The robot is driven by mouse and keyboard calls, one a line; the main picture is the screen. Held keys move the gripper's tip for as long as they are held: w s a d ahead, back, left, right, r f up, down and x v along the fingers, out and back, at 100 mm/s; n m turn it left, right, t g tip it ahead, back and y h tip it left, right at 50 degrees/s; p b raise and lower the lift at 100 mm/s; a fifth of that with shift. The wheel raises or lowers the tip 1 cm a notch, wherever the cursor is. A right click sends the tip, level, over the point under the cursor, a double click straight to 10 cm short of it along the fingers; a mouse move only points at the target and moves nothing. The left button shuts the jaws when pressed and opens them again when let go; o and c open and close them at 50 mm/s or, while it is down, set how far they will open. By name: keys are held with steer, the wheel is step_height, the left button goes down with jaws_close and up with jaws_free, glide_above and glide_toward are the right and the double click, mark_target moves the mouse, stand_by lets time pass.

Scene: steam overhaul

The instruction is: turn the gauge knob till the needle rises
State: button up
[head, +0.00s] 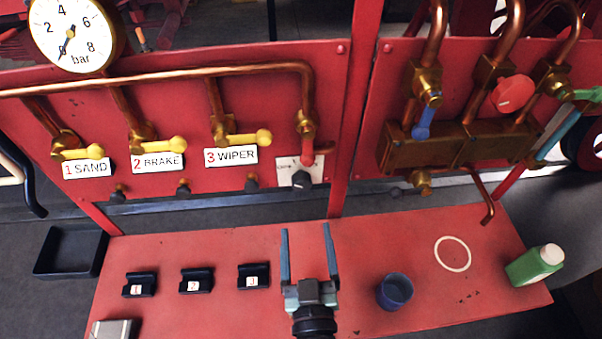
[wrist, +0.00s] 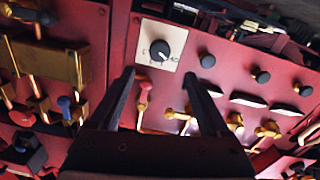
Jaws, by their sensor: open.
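The gauge knob (head: 301,180) is a round black knob on a white plate, low on the red panel. In the wrist view the knob (wrist: 160,50) shows a white pointer mark and sits just beyond the fingertips, between their lines. The round pressure gauge (head: 75,33), white with a brass rim and marked bar, is at the top left. Its dark needle points down and left, at the low end of the scale. My gripper (head: 306,229) is open and empty over the red table, apart from the knob. It also shows in the wrist view (wrist: 159,73).
A red-handled valve (head: 307,150) sits right above the knob. Yellow levers (head: 250,138) line the panel to the left. The red table (head: 225,318) holds black numbered holders (head: 197,280), a blue cup (head: 394,291) and a green bottle (head: 535,265). A black tray (head: 70,252) is at left.

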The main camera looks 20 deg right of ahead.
mark_target(302, 187)
steer(key=p+x, duration=0.2)
steer(key=x, duration=1)
steer(key=shift+w+d+f, duration=0.15)
steer(key=shift+w, duration=0.05)
jaws_close()
